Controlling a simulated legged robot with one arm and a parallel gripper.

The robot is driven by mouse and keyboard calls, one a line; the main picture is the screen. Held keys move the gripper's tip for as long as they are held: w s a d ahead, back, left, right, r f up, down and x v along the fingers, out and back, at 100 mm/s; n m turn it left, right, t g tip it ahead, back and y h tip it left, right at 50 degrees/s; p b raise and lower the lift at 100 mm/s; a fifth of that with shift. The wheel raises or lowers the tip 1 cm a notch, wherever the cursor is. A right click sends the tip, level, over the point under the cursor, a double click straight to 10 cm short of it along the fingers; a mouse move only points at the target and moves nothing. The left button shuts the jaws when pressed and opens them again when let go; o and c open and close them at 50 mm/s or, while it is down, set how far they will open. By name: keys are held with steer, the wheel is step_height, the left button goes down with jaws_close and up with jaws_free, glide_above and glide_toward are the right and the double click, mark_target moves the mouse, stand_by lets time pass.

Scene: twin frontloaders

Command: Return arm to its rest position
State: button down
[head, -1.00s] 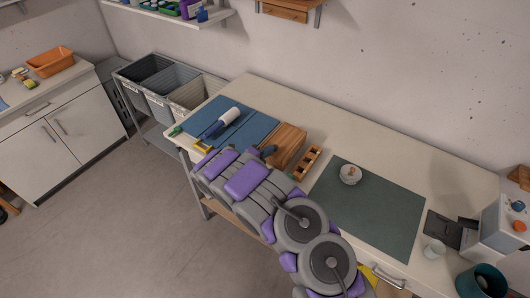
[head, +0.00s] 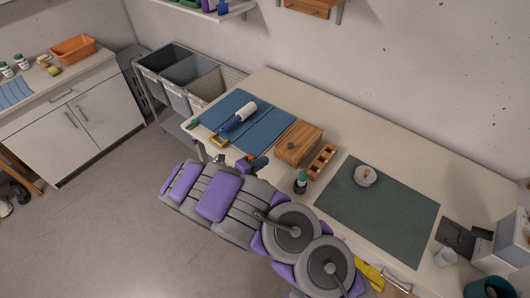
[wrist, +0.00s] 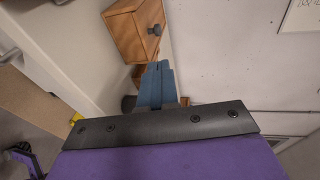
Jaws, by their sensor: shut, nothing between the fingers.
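My arm stretches across the lower middle of the head view, folded low in front of the workbench (head: 400,150). My gripper (head: 258,164) shows past the arm's upper edge, near the bench's front edge, partly hidden by my arm. In the wrist view my gripper's blue fingers (wrist: 154,84) are together with nothing between them. A wooden box with a dark knob (wrist: 140,35) appears beyond the fingers there. The same wooden box (head: 298,144) stands on the bench in the head view, apart from my gripper.
A blue mat (head: 240,128) holds a lint roller (head: 240,115). A green-capped bottle (head: 301,182) stands near the front edge by my arm. A green mat (head: 380,208) carries a small white pot (head: 366,176). Bins (head: 190,75) stand behind left. Floor at left is open.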

steer(key=s+d+r+m+g+h+b, duration=0.1)
steer(key=s+d+r+m+g+b, duration=0.1)
steer(key=s+d+r+m+g, duration=0.5)
steer(key=s+d+r+m+g+h+b, duration=0.1)
steer(key=s+d+r+m+g, duration=0.2)
steer(key=d+r+m, duration=0.75)
steer(key=s+d+m+g+y+b, duration=0.1)
steer(key=s+d+m+g+y, duration=0.2)
steer(key=s+m, duration=0.65)
steer(key=s+d+m+g+y+b, duration=0.1)
steer(key=s+d+m+y+b, duration=0.3)
steer(key=s+m, duration=0.6)
steer(key=s+a+f+m+t+y, duration=0.1)
steer(key=s+a+m+y, duration=0.5)
steer(key=s+a, duration=0.3)
steer(key=s+m, duration=0.1)
steer(key=s, duration=0.1)
steer(key=shift+s+a+f+m+t, duration=0.15)
steer(key=shift+s+a+m+t, duration=0.1)
steer(key=shift+s+m+t, duration=0.05)
